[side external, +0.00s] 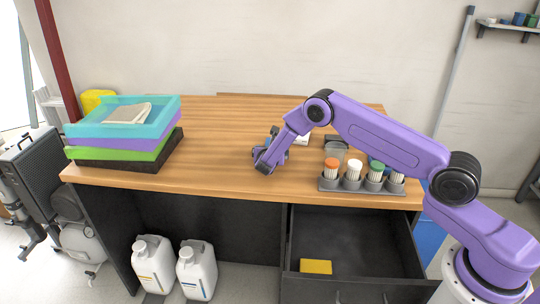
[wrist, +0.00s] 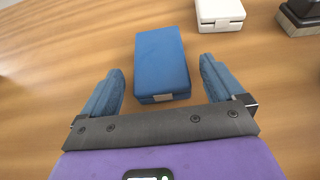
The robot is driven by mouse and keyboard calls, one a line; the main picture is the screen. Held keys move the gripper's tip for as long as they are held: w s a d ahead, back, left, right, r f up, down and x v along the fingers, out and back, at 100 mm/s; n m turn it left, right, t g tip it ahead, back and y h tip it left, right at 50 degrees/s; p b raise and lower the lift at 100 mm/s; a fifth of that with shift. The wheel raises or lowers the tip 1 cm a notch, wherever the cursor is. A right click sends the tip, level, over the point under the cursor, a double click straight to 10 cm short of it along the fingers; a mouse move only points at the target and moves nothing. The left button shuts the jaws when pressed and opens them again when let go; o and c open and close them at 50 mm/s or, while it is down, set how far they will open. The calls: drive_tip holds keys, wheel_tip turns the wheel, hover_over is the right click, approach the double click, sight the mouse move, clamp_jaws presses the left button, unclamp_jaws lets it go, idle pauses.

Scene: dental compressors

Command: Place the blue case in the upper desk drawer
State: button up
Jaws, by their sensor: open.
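The blue case (wrist: 160,52) lies flat on the wooden desktop in the wrist view, ahead of my gripper (wrist: 161,78), with its near end reaching between the fingertips. My gripper is open, with one blue-padded finger on each side and a gap to the case. In the side external view my gripper (side external: 264,164) is low over the middle of the desk; I cannot clearly make out the case there. The upper desk drawer (side external: 350,232) is pulled open at the right, with a yellow block (side external: 316,267) inside near its front left.
A rack of capped containers (side external: 350,185) stands at the desk's front edge above the drawer. A white case (wrist: 220,14) lies beyond the blue one. Stacked trays (side external: 120,130) are at the left. White jugs (side external: 196,272) stand below. Much of the drawer floor is clear.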

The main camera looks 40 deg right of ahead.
drive_tip(key=v, duration=1.1)
drive_tip(key=shift+s+a+r, duration=0.1)
drive_tip(key=shift+s+r, duration=0.15)
drive_tip(key=shift+r, duration=0.15)
drive_tip(key=s+a+r+m+g+y, duration=0.1)
drive_tip(key=s+r+m, duration=0.4)
drive_tip(key=s, duration=0.8)
drive_tip(key=s+a+r+m+g+y, duration=0.1)
drive_tip(key=s+r+m+g+y, duration=0.3)
drive_tip(key=s, duration=1)
wheel_tip(320, 180, up, 3)
drive_tip(key=shift+r+m+g, duration=0.25)
drive_tip(key=shift+m+g, duration=0.35)
drive_tip(key=shift+m, duration=0.3)
drive_tip(key=s+m+g+y, duration=0.1)
drive_tip(key=s, duration=0.5)
drive_tip(key=s+r+m+g+y, duration=0.1)
drive_tip(key=s+y, duration=0.1)
drive_tip(key=s, duration=0.3)
drive_tip(key=s+r+m+g+y, duration=0.1)
drive_tip(key=s+y, duration=0.1)
drive_tip(key=s, duration=0.4)
drive_tip(key=shift+s+d+m, duration=0.2)
drive_tip(key=shift+s+m, duration=0.1)
drive_tip(key=shift+s, duration=0.05)
drive_tip(key=shift+w+f, duration=0.1)
